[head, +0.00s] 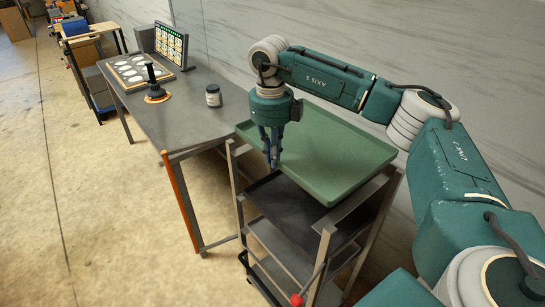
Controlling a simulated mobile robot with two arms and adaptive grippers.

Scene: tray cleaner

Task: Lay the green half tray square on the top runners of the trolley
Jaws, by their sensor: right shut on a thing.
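The green half tray (335,160) is at the top of the trolley (326,229) in the head view. The fingers hide a little of the rim. My left gripper is not in view.
A grey table (195,111) stands left of the trolley, with a dark jar (213,96), a black stand (155,85), a board with pale ovals (135,69) and an upright display (171,44). The wall runs close behind the trolley.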

